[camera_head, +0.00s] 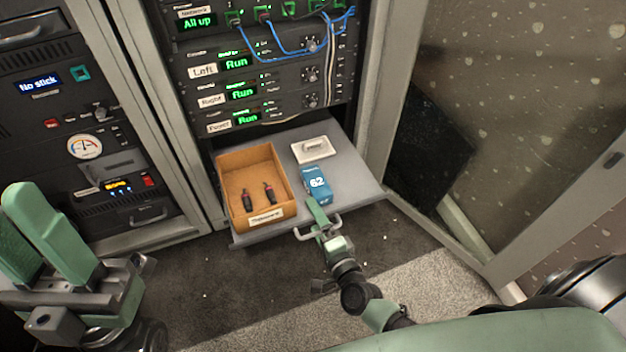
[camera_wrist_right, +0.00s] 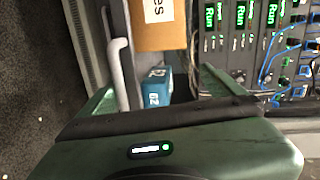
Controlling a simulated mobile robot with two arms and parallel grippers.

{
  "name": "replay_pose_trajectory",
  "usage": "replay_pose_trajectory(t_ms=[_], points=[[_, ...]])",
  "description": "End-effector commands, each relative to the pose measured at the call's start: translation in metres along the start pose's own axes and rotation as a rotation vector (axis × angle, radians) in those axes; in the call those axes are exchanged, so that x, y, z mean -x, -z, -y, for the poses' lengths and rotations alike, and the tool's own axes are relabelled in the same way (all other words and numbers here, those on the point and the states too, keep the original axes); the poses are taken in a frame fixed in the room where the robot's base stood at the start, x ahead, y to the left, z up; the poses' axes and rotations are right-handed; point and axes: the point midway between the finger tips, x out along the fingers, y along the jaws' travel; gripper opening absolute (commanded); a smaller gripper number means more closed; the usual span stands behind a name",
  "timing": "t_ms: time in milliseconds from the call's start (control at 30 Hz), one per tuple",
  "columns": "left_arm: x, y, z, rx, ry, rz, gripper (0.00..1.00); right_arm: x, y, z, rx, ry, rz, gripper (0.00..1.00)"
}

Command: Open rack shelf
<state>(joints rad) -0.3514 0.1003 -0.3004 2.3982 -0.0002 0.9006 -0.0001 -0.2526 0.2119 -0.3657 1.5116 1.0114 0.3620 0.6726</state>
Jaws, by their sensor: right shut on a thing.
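The grey rack shelf (camera_head: 345,178) is slid out of the rack below the black units in the head view. A light handle (camera_head: 301,234) is at its front edge. My right gripper (camera_head: 318,222) is at this edge, shut on the handle; in the right wrist view the handle (camera_wrist_right: 119,75) shows by one finger. My left gripper (camera_head: 55,235) stands at the left, away from the shelf; its two green fingers are apart and nothing shows between them.
On the shelf are a brown box (camera_head: 233,160) with two dark plugs, a blue item marked 62 (camera_head: 317,183) and a white item (camera_head: 311,149). An open rack door (camera_head: 510,130) stands at the right. Blue cables (camera_head: 285,50) hang above.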

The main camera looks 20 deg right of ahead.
Motion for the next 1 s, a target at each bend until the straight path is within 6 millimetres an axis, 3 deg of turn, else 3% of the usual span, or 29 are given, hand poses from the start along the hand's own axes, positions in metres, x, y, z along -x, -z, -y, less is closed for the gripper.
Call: replay_pose_trajectory(t_ms=[33,533,1000], points=[[-0.001,0.000,0.000,0.000,0.000,0.000,0.36,-0.003,0.005,0.016,0.006,0.035,-0.016,0.64],[0.002,0.000,0.000,0.001,0.000,0.000,0.36,0.030,0.001,0.003,0.000,0.035,-0.014,0.55],[0.004,0.000,0.000,0.000,-0.001,-0.003,0.36,0.063,-0.005,-0.009,-0.004,0.032,-0.010,0.33]])
